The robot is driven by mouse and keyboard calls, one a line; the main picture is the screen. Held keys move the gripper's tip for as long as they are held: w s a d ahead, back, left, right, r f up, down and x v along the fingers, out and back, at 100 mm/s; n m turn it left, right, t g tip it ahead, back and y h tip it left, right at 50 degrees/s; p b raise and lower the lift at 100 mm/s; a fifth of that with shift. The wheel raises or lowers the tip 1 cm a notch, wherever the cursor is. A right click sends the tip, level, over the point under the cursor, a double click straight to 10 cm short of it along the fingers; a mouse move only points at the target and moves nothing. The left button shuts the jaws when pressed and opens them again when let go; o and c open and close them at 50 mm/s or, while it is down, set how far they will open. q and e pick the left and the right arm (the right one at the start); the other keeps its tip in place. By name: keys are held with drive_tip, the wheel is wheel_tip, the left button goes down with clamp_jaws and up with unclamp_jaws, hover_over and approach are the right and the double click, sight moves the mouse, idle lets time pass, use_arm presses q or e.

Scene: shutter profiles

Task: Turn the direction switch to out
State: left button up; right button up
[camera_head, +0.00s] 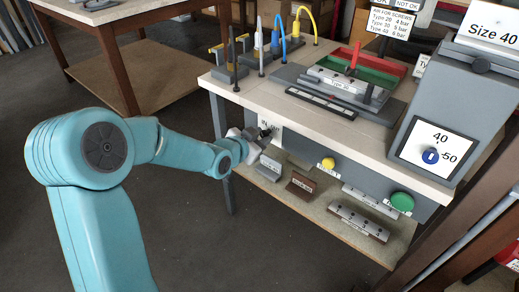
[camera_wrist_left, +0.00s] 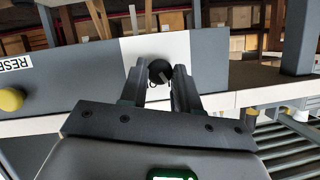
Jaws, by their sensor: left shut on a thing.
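The direction switch is a small black round knob (camera_wrist_left: 159,69) on a white plate (camera_wrist_left: 178,46) on the table's grey front panel. In the left wrist view my left gripper (camera_wrist_left: 160,80) has one finger on each side of the knob and is shut on it. A light mark shows on the knob, but I cannot tell which setting it points to. In the head view my left gripper (camera_head: 260,137) is at the left end of the front panel, and it partly hides the switch and its lettering. My right gripper is not in view.
A yellow button (camera_head: 327,163) and a green button (camera_head: 401,202) sit further right on the panel. A grey box with a blue knob (camera_head: 431,156) stands at the table's right end. Metal blocks (camera_head: 360,220) lie on the lower shelf.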

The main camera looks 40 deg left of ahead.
use_arm(q)
drive_tip(key=m+y+b, duration=0.2)
drive_tip(key=m+b, duration=0.1)
drive_tip(key=shift+d+f+t, duration=0.1)
drive_tip(key=shift+d+t, duration=0.1)
drive_tip(key=shift+t, duration=0.1)
drive_tip(key=shift+d+f+m+t+y+b, duration=0.1)
drive_tip(key=shift+m+t+y+b, duration=0.55)
drive_tip(key=shift+m, duration=0.75)
drive_tip(key=shift+f+m+t+y+b, duration=0.1)
drive_tip(key=shift+m+t+y+b, duration=0.25)
drive_tip(key=shift+m+b, duration=0.8)
drive_tip(key=shift+d+f+m+t+y+b, duration=0.1)
drive_tip(key=shift+m+t+y+b, duration=0.4)
drive_tip(key=shift+m, duration=1.15)
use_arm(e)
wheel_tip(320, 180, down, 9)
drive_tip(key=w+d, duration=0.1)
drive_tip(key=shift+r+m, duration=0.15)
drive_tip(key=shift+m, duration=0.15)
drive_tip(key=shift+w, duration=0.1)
use_arm(q)
drive_tip(key=o, duration=1)
drive_tip(key=shift+o, duration=0.2)
drive_tip(key=shift+a, duration=0.1)
